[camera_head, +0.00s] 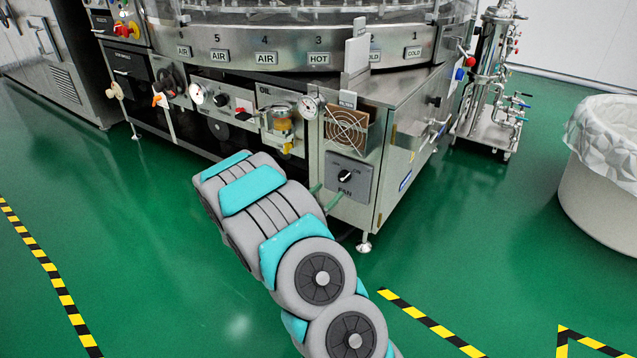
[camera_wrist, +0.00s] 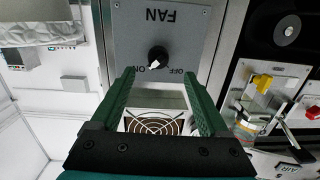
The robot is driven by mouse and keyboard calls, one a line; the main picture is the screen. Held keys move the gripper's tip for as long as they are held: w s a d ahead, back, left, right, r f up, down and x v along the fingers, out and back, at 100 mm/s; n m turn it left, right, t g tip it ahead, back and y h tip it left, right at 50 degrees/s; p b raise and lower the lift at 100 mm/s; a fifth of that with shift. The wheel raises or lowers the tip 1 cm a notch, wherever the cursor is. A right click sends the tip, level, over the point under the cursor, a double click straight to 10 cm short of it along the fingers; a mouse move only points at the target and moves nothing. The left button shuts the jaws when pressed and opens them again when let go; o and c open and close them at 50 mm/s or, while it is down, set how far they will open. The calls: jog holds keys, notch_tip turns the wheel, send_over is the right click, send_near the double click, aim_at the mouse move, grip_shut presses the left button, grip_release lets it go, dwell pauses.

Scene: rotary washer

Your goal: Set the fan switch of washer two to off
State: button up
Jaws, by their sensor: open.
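The fan switch of the washer is a round black knob (camera_head: 346,176) on a grey panel (camera_head: 360,188) marked FAN, low on the machine's front corner. In the wrist view the panel (camera_wrist: 190,30) appears upside down, with the knob (camera_wrist: 157,57) near the centre. The knob's white mark points toward the ON label, away from OFF. My gripper (camera_wrist: 157,74) is open and empty, its two green fingers reaching toward the panel. The knob lies just past the fingertips, roughly midway between them; contact is not visible.
A fan grille (camera_head: 346,132) sits above the panel. Gauges (camera_head: 308,107), an oil unit (camera_head: 280,122) and other knobs line the front to the left. A lined white bin (camera_head: 600,190) stands at right. Green floor is clear in front.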

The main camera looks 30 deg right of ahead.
aim_at(341, 180)
jog(key=shift+h, duration=0.4)
jog(key=shift+b+x, duration=0.5)
jog(key=shift+x, duration=3.45)
jog(key=shift+f, duration=0.1)
grip_shut()
